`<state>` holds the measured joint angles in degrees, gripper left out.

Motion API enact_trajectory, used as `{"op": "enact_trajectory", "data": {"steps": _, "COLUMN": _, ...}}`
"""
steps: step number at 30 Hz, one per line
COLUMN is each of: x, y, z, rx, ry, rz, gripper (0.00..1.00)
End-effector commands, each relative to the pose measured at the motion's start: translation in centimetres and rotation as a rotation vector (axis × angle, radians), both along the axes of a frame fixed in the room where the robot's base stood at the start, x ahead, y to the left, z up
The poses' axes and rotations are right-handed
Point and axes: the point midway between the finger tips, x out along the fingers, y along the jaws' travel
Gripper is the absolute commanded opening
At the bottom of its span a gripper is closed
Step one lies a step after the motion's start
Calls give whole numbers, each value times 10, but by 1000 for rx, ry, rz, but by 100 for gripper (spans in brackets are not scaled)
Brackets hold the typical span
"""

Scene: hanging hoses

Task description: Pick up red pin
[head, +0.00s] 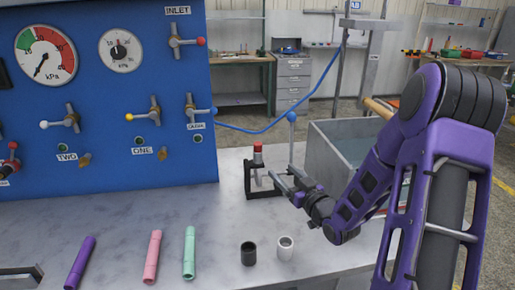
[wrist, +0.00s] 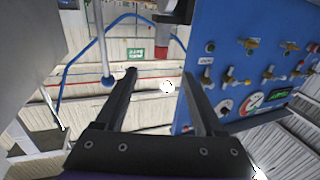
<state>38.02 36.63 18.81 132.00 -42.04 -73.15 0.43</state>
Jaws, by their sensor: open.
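The red pin (head: 258,148) stands upright in a small black stand (head: 250,190) on the grey bench, its red top uppermost and a grey part below it. In the wrist view, which is turned over, a red piece that looks like the pin (wrist: 162,42) hangs from a dark block near the top. My gripper (head: 271,178) is just right of the stand, lower than the red top. Its two fingers (wrist: 160,74) are spread with nothing between them. The pin shows beyond the fingertips, roughly between them in the picture.
A blue panel (head: 100,100) with gauges and valves stands close on the left. A thin post with a blue ball (head: 291,117) and a blue hose rises behind my gripper. A grey bin (head: 340,135) is to the right.

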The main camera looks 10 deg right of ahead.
Motion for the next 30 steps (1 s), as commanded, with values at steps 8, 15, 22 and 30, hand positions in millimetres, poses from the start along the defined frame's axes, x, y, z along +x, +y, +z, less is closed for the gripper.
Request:
{"op": "enact_trajectory", "data": {"steps": 8, "x": 59, "y": 21, "z": 1, "rx": -2, "ry": -2, "rz": 3, "gripper": 71}}
{"op": "enact_trajectory", "data": {"steps": 15, "x": 96, "y": 32, "z": 1, "rx": -4, "ry": -1, "rz": 0, "gripper": 71}}
{"op": "enact_trajectory", "data": {"steps": 22, "x": 111, "y": 37, "z": 3, "rx": -3, "ry": -1, "rz": 0, "gripper": 71}}
{"op": "enact_trajectory", "data": {"steps": 30, "x": 146, "y": 51, "z": 6, "rx": -4, "ry": -1, "rz": 0, "gripper": 71}}
